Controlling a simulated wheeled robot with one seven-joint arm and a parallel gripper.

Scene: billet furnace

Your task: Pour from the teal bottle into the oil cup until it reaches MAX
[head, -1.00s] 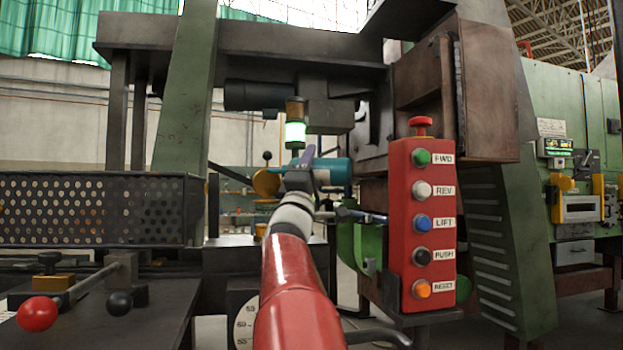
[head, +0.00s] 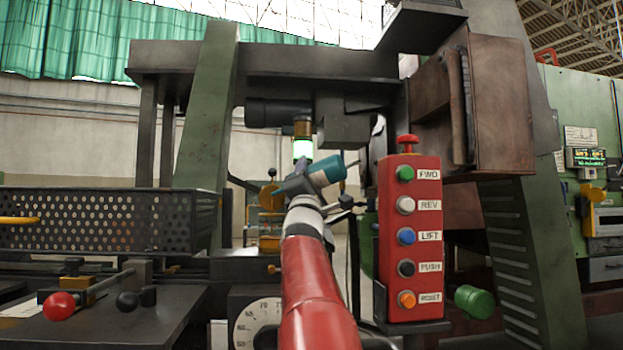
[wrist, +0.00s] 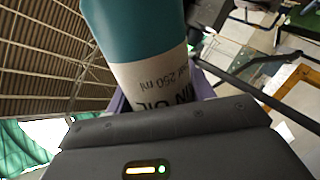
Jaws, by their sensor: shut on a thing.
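The teal bottle (head: 327,171) is held by my gripper (head: 297,182) in front of the machine, left of the red button box. It lies tilted, its teal end and thin spout pointing right and slightly up. In the wrist view the bottle (wrist: 140,30) fills the upper middle, with a pale label reading "250 ml" between the fingers of my gripper (wrist: 160,98). My gripper is shut on it. I cannot make out the oil cup or a MAX mark, and no stream of oil shows.
The red button box (head: 410,240) stands close to the right of the bottle. A perforated dark basket (head: 110,220) is at left. A red-knobbed lever (head: 60,305) sits at lower left. A green cylinder (head: 474,301) is at lower right.

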